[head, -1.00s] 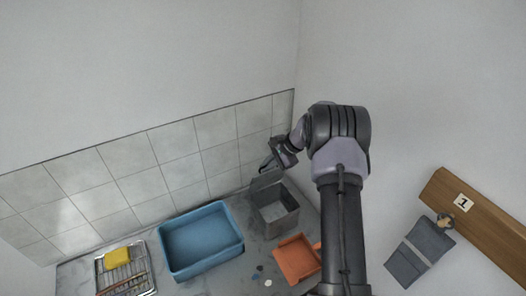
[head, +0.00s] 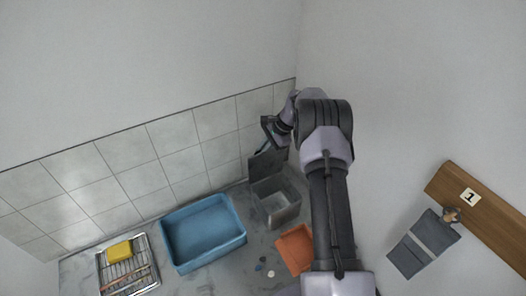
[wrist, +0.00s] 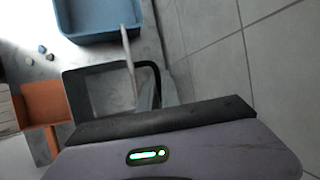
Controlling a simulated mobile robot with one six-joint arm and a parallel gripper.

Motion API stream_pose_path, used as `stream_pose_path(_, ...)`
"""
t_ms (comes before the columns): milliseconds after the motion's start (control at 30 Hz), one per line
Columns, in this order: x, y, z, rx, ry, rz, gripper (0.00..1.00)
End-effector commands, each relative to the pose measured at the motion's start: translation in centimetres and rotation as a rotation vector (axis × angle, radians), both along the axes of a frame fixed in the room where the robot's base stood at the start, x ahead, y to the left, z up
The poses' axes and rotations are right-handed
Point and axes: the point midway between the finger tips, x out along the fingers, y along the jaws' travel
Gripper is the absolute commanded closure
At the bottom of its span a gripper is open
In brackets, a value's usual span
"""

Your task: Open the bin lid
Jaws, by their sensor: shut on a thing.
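The grey bin (head: 276,209) stands on the counter near the wall corner, and its mouth is open. Its lid (head: 267,163) is raised at the back, standing steeply up from the rear rim near the tiles. My gripper (head: 268,136) is at the lid's upper edge, shut on the lid. In the wrist view the bin (wrist: 72,92) shows below my gripper, with the lid seen nearly edge-on as a thin pale strip (wrist: 128,62). A dark finger (wrist: 155,78) is beside the strip; the exact contact is hidden.
A blue tub (head: 204,235) stands left of the bin. An orange dustpan-like tray (head: 294,249) lies in front of it, with small pebble-like pieces (head: 262,266) nearby. A wire rack (head: 130,272) with a yellow sponge (head: 119,250) is far left. Tiled wall (head: 185,145) is close behind.

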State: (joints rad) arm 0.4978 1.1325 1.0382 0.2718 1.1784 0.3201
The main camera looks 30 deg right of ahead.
Motion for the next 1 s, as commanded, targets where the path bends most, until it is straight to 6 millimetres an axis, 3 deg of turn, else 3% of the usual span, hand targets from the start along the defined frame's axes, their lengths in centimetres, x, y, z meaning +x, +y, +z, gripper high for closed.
stream_pose_path(233,0.2,0.2,0.0,0.002,-0.005,0.001,1.00)
stream_pose_path(300,0.2,0.2,-0.1,0.002,-0.004,0.001,0.84)
stream_pose_path(733,0.0,0.2,-0.2,0.003,0.000,0.002,0.84)
stream_pose_path(867,-0.5,-0.7,1.8,0.001,-0.004,0.000,0.84)
stream_pose_path(1000,-1.7,-2.4,5.6,-0.001,-0.009,-0.002,0.84)
